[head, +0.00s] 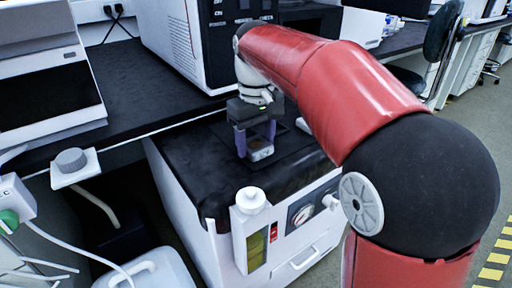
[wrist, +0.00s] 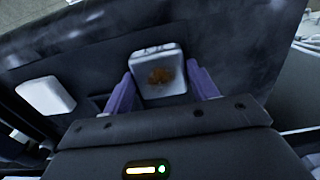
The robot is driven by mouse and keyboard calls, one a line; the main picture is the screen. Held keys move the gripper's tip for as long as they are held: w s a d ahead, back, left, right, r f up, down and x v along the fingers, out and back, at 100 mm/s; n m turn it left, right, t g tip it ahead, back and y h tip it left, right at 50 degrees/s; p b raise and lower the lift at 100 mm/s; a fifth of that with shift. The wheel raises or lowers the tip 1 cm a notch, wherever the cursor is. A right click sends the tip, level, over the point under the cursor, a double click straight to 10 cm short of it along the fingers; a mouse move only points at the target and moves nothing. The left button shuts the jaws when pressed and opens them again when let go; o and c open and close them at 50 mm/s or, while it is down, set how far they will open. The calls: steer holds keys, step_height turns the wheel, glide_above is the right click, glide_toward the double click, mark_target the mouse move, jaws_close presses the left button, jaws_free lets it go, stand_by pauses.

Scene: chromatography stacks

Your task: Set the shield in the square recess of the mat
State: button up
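A small pale metal block with a rusty-brown patch on its face, which I take to be the shield (head: 262,154), is between my fingertips. It also shows in the wrist view (wrist: 160,90). My gripper (head: 256,140) points down with its two purple fingers (wrist: 162,83) on either side of the block, apparently touching it. The block is close to the black top; whether it rests on it I cannot tell. A thin dark mat (head: 293,137) lies under and right of the gripper.
A white piece (head: 304,125) lies right of the gripper. A bottle with a white cap (head: 250,225) stands at the cabinet's front. A large white and black instrument (head: 185,35) stands on the bench behind. The front of the black top (head: 205,180) is clear.

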steer(key=c, duration=0.7)
steer(key=shift+r, duration=0.1)
steer(key=shift+c, duration=0.2)
